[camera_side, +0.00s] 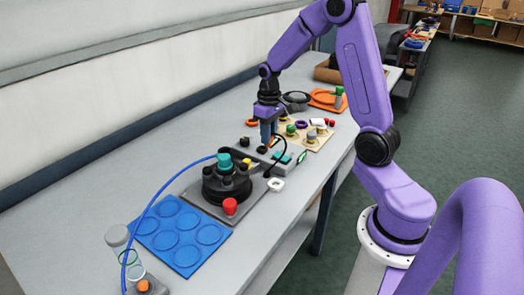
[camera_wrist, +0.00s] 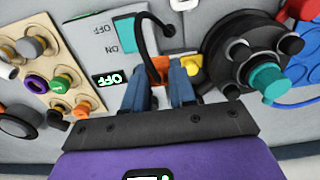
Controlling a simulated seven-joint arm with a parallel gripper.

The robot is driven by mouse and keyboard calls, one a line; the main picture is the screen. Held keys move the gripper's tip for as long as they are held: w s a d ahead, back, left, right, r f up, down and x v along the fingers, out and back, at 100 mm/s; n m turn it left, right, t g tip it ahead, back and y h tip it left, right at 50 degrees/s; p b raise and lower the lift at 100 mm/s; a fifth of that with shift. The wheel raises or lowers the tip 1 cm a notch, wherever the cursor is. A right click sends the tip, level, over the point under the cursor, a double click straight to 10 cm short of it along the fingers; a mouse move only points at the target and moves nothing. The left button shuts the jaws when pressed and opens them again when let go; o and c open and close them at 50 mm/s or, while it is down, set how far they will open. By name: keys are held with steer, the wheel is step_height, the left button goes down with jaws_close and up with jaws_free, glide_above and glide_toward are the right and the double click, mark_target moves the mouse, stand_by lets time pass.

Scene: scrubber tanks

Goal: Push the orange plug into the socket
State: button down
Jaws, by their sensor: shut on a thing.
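My gripper (camera_side: 268,142) points down over the table beside the grey switch box. In the wrist view its two blue fingers (camera_wrist: 160,85) are shut on the orange plug (camera_wrist: 159,66), which shows between the fingertips. A black cable (camera_wrist: 145,17) arcs up from the plug in that view. The grey switch box (camera_wrist: 88,40) carries ON and OFF marks, a teal rocker and a lit display (camera_wrist: 110,79) reading OFF. The socket cannot be clearly made out; the fingers hide the area under the plug.
A black round tank unit (camera_side: 222,184) with a teal cap and a yellow block (camera_wrist: 190,64) stands close to the gripper. A board of coloured knobs (camera_wrist: 50,65) lies on the other side. A blue mat (camera_side: 182,236) with round recesses lies nearer the camera.

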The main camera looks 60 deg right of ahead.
steer(key=w+d, duration=0.4)
steer(key=w, duration=0.1)
steer(key=shift+w+d, duration=0.3)
steer(key=shift+f, duration=0.1)
stand_by(0.3)
steer(key=shift+f, duration=2.15)
steer(key=shift+f, duration=0.95)
steer(key=shift+c, duration=1.8)
jaws_free()
step_height(320, 180, up, 9)
steer(key=shift+f, duration=0.2)
